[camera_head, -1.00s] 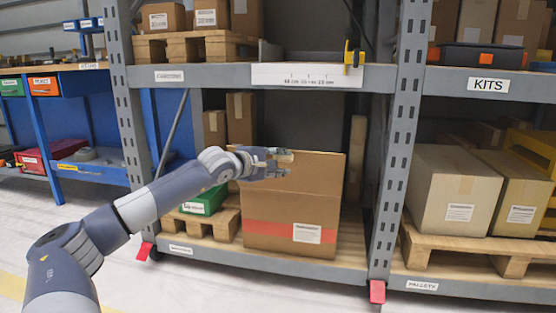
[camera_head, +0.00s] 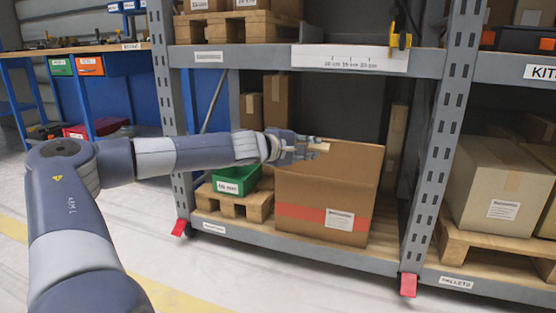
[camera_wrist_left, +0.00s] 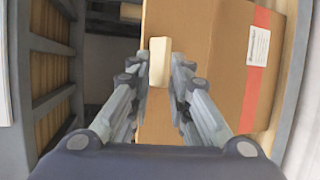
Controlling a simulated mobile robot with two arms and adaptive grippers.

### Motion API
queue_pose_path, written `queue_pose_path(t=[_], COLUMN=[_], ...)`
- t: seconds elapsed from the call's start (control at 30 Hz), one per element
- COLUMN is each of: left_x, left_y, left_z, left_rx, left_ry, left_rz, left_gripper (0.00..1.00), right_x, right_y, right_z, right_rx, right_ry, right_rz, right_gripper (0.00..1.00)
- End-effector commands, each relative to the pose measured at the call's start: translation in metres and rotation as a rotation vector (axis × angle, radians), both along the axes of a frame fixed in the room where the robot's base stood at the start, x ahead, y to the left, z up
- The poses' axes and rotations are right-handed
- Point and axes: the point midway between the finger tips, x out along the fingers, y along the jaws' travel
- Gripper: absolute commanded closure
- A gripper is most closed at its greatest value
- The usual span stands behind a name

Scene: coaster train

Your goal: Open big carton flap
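The big brown carton (camera_head: 300,190) stands on the lower rack shelf, with a red band and white label on its front. In the left wrist view its brown face (camera_wrist_left: 215,60) fills the right half. My left gripper (camera_head: 318,147) is at the carton's upper left part in the head view. In the left wrist view a pale tan tab (camera_wrist_left: 160,62) sits between the fingertips of my left gripper (camera_wrist_left: 160,70). The fingers lie close on both sides of it. The gripper hides part of the carton's top, so the flap's angle is unclear. My right gripper is not in view.
A green bin (camera_head: 236,180) stands on a small pallet left of the carton. A rack upright (camera_head: 440,150) rises close to its right. The upper shelf beam (camera_head: 260,57) runs above. Grey-beige cartons (camera_head: 500,185) stand farther right.

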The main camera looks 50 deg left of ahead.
Motion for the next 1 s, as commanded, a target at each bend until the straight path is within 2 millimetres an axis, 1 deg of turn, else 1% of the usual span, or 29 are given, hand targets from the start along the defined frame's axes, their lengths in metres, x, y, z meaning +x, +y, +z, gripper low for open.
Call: queue_pose_path(t=[0.1, 0.37, 0.47, 0.67, 1.0], left_x=[-0.008, -0.025, -0.035, -0.057, -0.102], left_y=[-0.003, -0.006, -0.008, -0.010, -0.016], left_z=[0.004, 0.005, 0.006, 0.005, 0.005], left_rx=[0.001, -0.001, 0.004, 0.003, 0.000], left_ry=[-0.006, -0.008, -0.008, -0.007, -0.008], left_rz=[-0.004, -0.006, -0.007, -0.006, -0.006], left_gripper=[0.82, 0.82, 0.82, 0.82, 0.82], right_x=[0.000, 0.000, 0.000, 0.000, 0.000], right_y=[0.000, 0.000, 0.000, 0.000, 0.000], right_z=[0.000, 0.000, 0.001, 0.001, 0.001], right_rx=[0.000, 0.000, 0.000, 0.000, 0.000], right_ry=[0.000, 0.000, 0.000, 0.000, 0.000], right_rz=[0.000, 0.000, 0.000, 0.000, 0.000], right_gripper=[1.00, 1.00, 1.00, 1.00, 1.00])
